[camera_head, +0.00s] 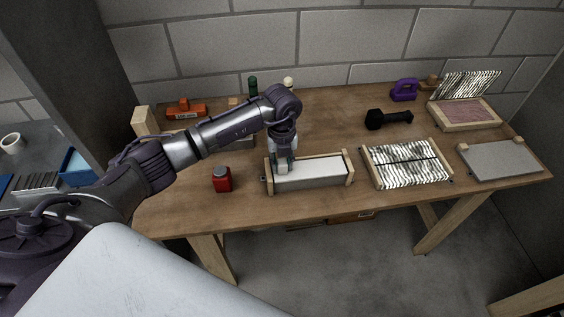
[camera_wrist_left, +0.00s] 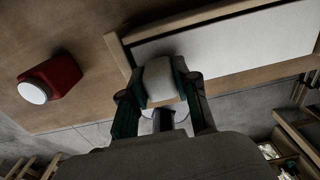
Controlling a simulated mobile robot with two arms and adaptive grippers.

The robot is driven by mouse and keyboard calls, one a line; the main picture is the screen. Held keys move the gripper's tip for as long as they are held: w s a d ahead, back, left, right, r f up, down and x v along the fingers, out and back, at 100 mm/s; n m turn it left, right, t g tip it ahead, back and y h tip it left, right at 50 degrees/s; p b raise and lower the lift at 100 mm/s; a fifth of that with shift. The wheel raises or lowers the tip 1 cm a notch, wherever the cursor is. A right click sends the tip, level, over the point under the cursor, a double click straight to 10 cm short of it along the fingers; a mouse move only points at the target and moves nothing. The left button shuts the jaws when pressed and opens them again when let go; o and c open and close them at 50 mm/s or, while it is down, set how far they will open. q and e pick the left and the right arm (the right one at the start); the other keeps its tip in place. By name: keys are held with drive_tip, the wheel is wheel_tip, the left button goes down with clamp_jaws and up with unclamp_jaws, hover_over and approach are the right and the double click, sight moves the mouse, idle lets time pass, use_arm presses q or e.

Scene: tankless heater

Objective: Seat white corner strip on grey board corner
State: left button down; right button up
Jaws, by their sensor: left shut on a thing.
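My left gripper (camera_head: 283,163) points down at the left end of a wooden-framed tray with a long white block in it (camera_head: 315,173). In the left wrist view my left gripper (camera_wrist_left: 160,95) is shut on a pale, rounded piece (camera_wrist_left: 158,76). This piece overlaps the near left part of the tray's white surface (camera_wrist_left: 230,42); I cannot tell whether they touch. I cannot tell whether the held piece is the white corner strip. A flat grey board (camera_head: 500,159) lies at the table's right end, with small pale pieces at its far corners. My right gripper is not in view.
A striped framed panel (camera_head: 406,163) lies between tray and grey board. A black dumbbell (camera_head: 388,119), a purple kettlebell-like object (camera_head: 404,91) and an orange tool (camera_head: 186,108) lie farther back. The table's middle is clear.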

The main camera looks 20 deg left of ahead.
use_arm(q)
drive_tip(key=c, duration=0.8)
unclamp_jaws()
wheel_tip(320, 180, up, 12)
drive_tip(key=shift+r, duration=0.1)
